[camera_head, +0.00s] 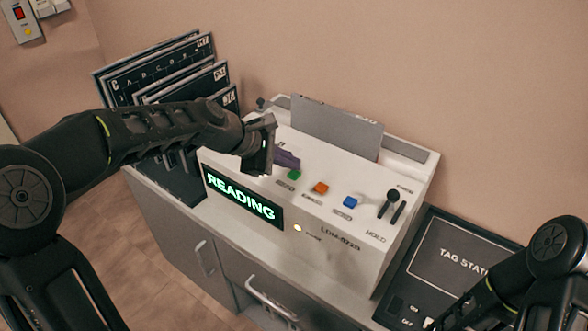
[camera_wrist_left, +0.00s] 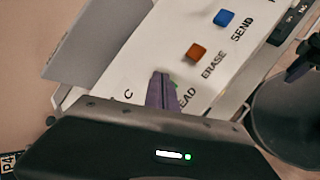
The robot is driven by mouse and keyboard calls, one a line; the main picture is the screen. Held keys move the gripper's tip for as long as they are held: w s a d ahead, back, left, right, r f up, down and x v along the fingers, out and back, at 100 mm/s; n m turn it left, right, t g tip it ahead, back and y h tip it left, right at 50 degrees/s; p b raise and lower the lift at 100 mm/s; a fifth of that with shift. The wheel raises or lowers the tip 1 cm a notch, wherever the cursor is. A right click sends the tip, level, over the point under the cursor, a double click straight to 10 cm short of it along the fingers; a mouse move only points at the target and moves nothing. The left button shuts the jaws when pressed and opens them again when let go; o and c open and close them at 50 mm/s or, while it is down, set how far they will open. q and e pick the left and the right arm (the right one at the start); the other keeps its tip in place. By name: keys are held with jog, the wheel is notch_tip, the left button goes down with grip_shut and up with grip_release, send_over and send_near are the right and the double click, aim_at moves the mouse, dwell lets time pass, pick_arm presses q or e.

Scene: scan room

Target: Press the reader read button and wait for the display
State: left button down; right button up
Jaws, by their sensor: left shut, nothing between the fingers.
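The reader (camera_head: 345,240) is a white box on a counter, with a grey plate standing in its back slot. Its display (camera_head: 243,197) shows READING in green letters. The green read button (camera_head: 294,174) sits left of the orange and blue buttons. My left gripper (camera_head: 288,160) is shut and empty, with its purple fingertips just beside the green button. In the left wrist view the fingers (camera_wrist_left: 162,92) cover most of the button, and a sliver of green shows at their edge. I cannot tell whether they touch it. My right gripper is not clearly visible; only its arm shows.
The orange erase button (camera_head: 320,188) and blue send button (camera_head: 350,202) are close to the right. Black levers (camera_head: 390,204) stand at the reader's right end. Dark labelled plates (camera_head: 165,70) stand behind my left arm. A tag station (camera_head: 440,260) lies at right, under my right arm.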

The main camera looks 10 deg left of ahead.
aim_at(290, 174)
pick_arm(q)
jog(key=shift+r, duration=0.2)
notch_tip(290, 174, up, 5)
jog(key=p, duration=0.4)
jog(key=shift+p, duration=0.3)
dwell(0.8)
